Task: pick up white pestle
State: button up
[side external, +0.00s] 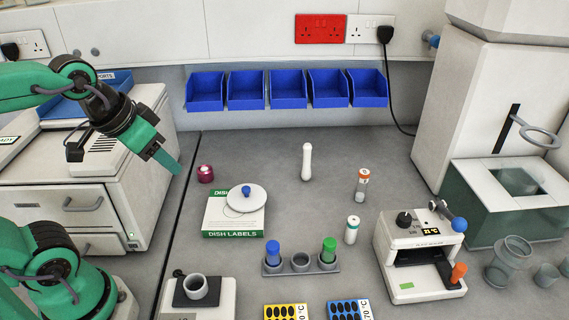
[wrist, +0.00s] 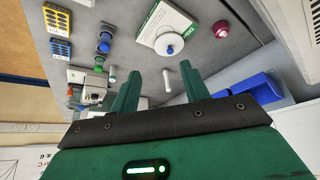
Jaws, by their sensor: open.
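The white pestle (side external: 307,162) stands on the grey bench in the middle of the side view, narrow and pale with a rounded top. In the wrist view the pestle (wrist: 167,82) shows as a small white stick, seen between my two fingers and some way beyond them. My gripper (side external: 174,165) hangs in the air at the left in the side view, well left of the pestle. In the wrist view my gripper (wrist: 159,71) has its green fingers apart with nothing between them.
A green-and-white label box (side external: 232,225) carrying a white disc and a maroon pot (side external: 205,173) lie between my gripper and the pestle. An orange-capped vial (side external: 362,185) stands right of the pestle. Blue bins (side external: 287,89) line the back wall. Bench around the pestle is clear.

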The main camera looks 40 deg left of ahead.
jog(key=w+r+m+g, duration=0.1)
jog(key=w+r, duration=0.4)
jog(key=w, duration=0.6)
jog(key=m+g, duration=0.3)
jog(key=g, duration=0.1)
send_over(308, 144)
jog(key=f, duration=1.6)
jog(key=shift+s+f, duration=0.1)
jog(key=shift+s, duration=0.25)
jog(key=shift+w+f, duration=0.25)
jog(key=shift+f, duration=0.35)
jog(key=shift+f, duration=0.1)
jog(key=shift+f, duration=1.2)
jog(key=shift+f, duration=0.1)
